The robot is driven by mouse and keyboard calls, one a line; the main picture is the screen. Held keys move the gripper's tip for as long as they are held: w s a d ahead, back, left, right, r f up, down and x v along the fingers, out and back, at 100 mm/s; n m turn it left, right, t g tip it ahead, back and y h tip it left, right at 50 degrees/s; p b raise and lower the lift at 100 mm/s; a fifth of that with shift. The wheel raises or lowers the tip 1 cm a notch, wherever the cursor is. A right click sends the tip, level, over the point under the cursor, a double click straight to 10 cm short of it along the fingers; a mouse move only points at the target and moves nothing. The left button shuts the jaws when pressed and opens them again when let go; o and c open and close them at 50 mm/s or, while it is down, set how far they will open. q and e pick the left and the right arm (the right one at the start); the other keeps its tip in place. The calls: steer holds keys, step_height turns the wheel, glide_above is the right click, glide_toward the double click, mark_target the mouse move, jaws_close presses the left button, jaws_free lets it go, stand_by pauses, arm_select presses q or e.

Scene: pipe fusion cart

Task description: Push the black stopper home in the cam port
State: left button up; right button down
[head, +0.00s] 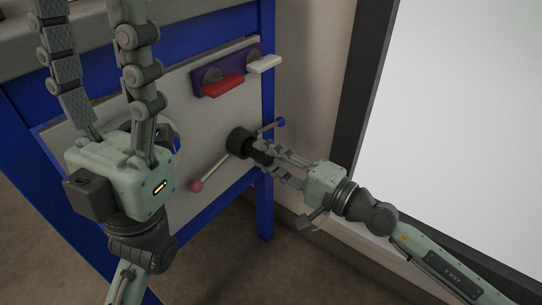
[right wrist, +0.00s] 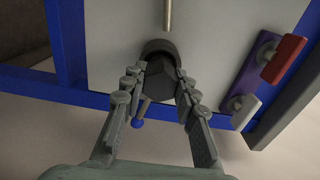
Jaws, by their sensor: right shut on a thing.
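The black stopper (head: 261,156) is between the fingers of my right gripper (head: 269,164), which is shut on it. In the right wrist view the stopper (right wrist: 160,80) shows a dark angular end between the fingertips (right wrist: 159,86). It lines up with the dark round cam port (head: 239,141) on the pale panel; the port's rim shows behind it in the right wrist view (right wrist: 158,46). The stopper meets the port or is partly inside; its depth is hidden. My left gripper (head: 96,20) is in the near left, its fingers spread and empty, tips at the top edge.
A rod with a pink ball (head: 196,186) and one with a blue ball (head: 281,122) stick out beside the port. A purple plate (head: 207,81) above carries a red lever (head: 223,86) and a white lever (head: 264,64). Blue frame posts (head: 265,215) border the panel.

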steer(key=shift+x, duration=0.8)
steer(key=c, duration=1.1)
jaws_free()
steer(key=shift+o, duration=0.2)
steer(key=shift+d, duration=0.15)
steer(key=v, duration=1.1)
steer(key=shift+s+d, duration=0.3)
